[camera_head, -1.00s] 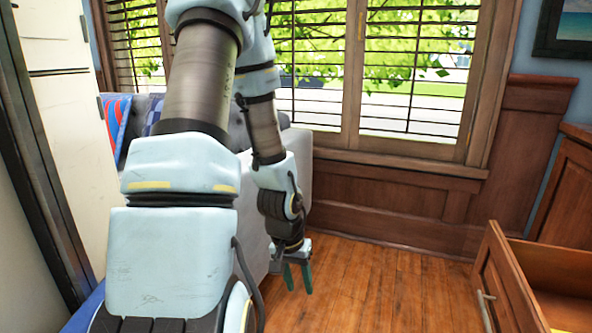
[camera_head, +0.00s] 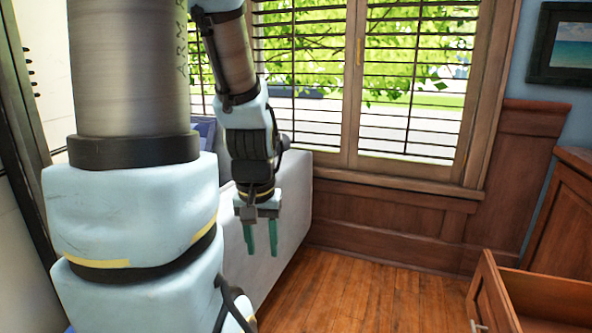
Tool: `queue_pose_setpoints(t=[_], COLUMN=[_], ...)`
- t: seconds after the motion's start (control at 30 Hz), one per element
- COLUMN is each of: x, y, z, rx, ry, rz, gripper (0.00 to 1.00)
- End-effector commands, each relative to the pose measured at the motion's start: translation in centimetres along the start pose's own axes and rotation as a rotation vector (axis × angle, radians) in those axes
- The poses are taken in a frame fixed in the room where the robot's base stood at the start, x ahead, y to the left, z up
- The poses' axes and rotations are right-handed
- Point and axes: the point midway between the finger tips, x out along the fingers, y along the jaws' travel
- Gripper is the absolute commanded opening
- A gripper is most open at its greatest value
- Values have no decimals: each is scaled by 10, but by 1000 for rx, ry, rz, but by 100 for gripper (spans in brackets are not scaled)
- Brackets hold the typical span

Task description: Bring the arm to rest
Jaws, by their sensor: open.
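My gripper (camera_head: 261,238) hangs from my arm with its two green fingers pointing down. The fingers are apart, and nothing shows between them. It is in front of the side of a light grey sofa (camera_head: 290,222), left of the picture's middle. My arm links fill much of the left side of the view and hide what is behind them.
An open wooden drawer (camera_head: 530,300) juts out at the lower right from a wooden cabinet (camera_head: 565,220). Windows with dark blinds (camera_head: 410,90) stand behind, above wood panelling (camera_head: 390,215). The wooden floor (camera_head: 370,300) is clear between sofa and drawer. A framed picture (camera_head: 565,45) hangs at upper right.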

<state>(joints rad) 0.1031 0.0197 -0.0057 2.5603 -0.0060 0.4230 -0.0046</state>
Motion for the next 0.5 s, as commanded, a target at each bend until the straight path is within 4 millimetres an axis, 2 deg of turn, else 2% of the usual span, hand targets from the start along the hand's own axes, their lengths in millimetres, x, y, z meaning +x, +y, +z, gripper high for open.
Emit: queue_pose_setpoints(t=[0.03,0.5], x=[-28,-175], y=[0,1], z=[-4,-25], rx=[0,1], ry=[0,0], rz=[0,0], gripper=[44,44])
